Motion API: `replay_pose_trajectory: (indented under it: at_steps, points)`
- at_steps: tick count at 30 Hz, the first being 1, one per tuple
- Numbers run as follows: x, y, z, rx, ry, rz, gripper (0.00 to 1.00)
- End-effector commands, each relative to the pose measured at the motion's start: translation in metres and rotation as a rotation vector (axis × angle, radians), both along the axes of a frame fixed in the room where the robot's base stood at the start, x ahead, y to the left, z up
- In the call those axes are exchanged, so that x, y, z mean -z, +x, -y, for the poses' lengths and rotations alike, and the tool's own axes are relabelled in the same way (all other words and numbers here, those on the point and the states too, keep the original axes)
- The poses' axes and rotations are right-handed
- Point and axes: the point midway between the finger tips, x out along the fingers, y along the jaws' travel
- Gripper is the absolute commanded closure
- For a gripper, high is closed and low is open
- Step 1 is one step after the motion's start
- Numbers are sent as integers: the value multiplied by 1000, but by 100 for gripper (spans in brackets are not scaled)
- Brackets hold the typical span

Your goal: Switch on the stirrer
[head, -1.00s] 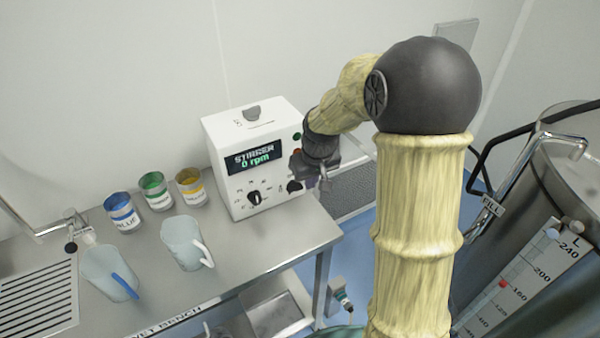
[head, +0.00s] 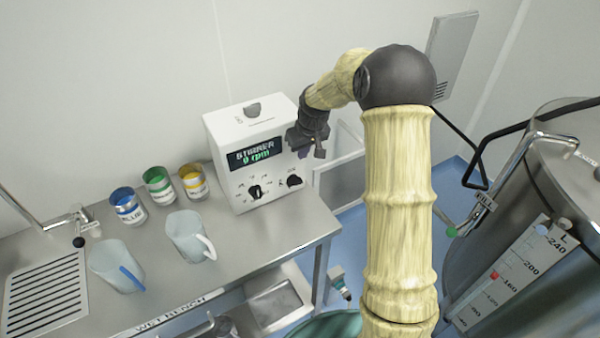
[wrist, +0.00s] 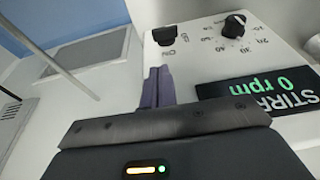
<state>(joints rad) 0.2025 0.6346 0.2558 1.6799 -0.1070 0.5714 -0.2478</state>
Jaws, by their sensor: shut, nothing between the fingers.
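The stirrer control box (head: 262,120) is white and stands at the right end of the bench. Its display (head: 255,153) reads "STIRRER 0 rpm", and the readout also shows in the wrist view (wrist: 270,92). Below the display are a scaled dial (head: 256,192) and a black knob (head: 294,181); the wrist view also shows the dial (wrist: 234,25) and the knob (wrist: 166,35). My gripper (head: 304,150) is shut and empty at the panel's right edge, beside the display. Its purple fingers (wrist: 158,86) point toward the panel; contact cannot be told. The panel's green and red buttons are hidden behind it.
Blue, green and yellow tins (head: 159,186) and two clear jugs (head: 188,236) stand on the metal bench (head: 235,255), left of the box. A large steel vessel (head: 510,240) with a level scale stands at the right. Blue floor lies between.

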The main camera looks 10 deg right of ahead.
Motion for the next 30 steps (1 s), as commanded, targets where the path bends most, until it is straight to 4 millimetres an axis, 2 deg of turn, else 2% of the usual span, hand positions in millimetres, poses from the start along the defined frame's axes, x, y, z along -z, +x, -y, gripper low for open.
replay_pose_trajectory:
  at_steps: [15, 21, 30]
  points:
    - [75, 20, -7, 0, 0, -3, 100]
    - [100, 20, -6, 0, -1, -3, 100]
    - [112, 20, -6, 0, -1, 1, 100]
